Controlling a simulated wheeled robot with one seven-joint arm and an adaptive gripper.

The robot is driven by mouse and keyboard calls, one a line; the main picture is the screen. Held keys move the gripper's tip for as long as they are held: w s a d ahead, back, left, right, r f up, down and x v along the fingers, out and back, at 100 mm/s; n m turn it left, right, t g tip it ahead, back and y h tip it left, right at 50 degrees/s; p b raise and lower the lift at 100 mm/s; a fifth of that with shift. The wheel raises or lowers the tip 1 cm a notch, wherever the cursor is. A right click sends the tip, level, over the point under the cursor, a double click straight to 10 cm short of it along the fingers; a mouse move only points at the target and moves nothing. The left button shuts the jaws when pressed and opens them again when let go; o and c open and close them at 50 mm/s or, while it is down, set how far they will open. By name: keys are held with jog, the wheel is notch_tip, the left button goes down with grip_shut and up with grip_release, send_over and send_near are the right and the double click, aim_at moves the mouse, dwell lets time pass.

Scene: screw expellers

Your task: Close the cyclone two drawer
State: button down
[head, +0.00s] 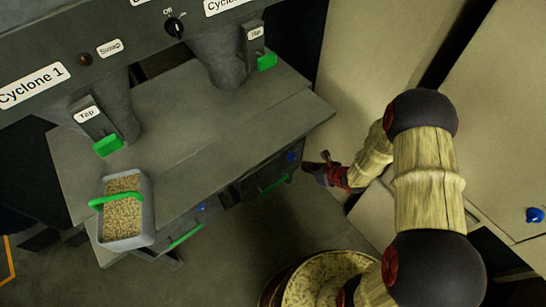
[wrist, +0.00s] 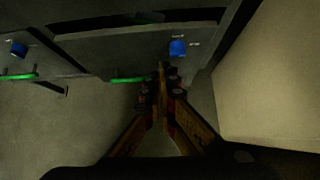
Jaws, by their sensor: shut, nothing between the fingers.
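The cyclone two drawer, which I take to be the right one under the bench, shows its dark front (head: 252,178) with a green handle (head: 273,184) along it. In the wrist view its front (wrist: 115,48) crosses the top, with a green handle (wrist: 128,80) at its lower edge. A dark gap with a bit of green shows above that front; how far it stands out is hard to tell. My gripper (head: 318,166) is at the right end of the bench; in the wrist view its fingertips (wrist: 163,75) are shut and empty, close to the front, contact unclear.
A blue knob (wrist: 178,47) sits right of my fingertips. Another drawer with a green handle (head: 186,235) is at the left. A grey bin of grain (head: 146,222) stands on the bench's left end. A pale panel (wrist: 270,80) closes off the right side.

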jog(key=b, duration=0.5)
send_near(282, 157)
jog(key=shift+x, duration=2.4)
jog(key=shift+s+d+f, duration=0.1)
jog(key=shift+f, duration=0.05)
